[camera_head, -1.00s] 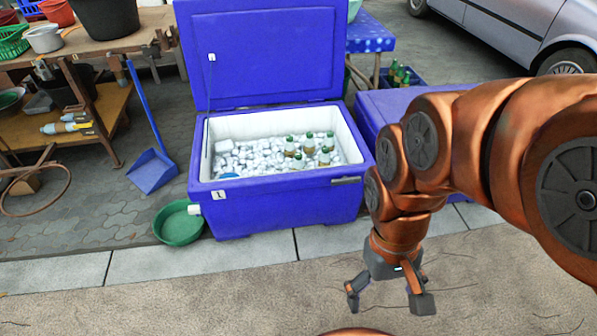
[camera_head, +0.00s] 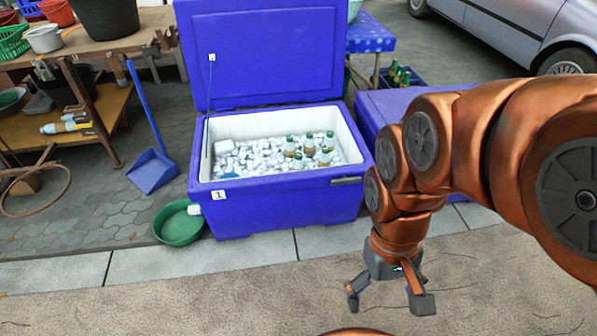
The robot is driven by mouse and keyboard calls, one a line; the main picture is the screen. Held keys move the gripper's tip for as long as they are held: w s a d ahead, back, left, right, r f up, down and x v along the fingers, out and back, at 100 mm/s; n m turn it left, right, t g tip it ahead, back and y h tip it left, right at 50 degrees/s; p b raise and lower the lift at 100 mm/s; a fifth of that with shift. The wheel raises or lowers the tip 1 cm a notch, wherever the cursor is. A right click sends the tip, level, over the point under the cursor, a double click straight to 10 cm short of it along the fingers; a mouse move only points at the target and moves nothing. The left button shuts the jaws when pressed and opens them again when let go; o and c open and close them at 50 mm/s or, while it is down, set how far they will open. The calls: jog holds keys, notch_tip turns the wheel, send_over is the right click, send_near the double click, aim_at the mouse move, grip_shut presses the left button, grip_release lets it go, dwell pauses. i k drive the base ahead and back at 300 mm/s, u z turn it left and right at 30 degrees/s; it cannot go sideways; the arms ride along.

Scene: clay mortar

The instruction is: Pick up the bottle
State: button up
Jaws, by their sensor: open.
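Several bottles with green caps and pale labels (camera_head: 325,157) stand partly sunk in ice at the right side of an open blue cooler (camera_head: 275,206). Their lower parts are hidden in the ice. I cannot tell which one is the task's bottle. My gripper (camera_head: 388,304) is open and empty, pointing down over the pavement in front of and to the right of the cooler, well apart from the bottles.
The cooler's lid (camera_head: 262,55) stands raised at its back. A second blue box (camera_head: 375,110) is to the right, partly behind my arm. A green basin (camera_head: 180,224) and blue dustpan (camera_head: 153,172) lie left. The pavement in front is clear.

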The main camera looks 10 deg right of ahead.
aim_at(297, 163)
jog(key=z, duration=0.35)
jog(key=k, duration=1)
jog(key=z, duration=0.8)
jog(key=i, duration=2)
jog(key=u, duration=1.35)
jog(key=i, duration=0.95)
jog(key=u, duration=1.45)
jog(key=i, duration=0.25)
jog(key=z, duration=0.05)
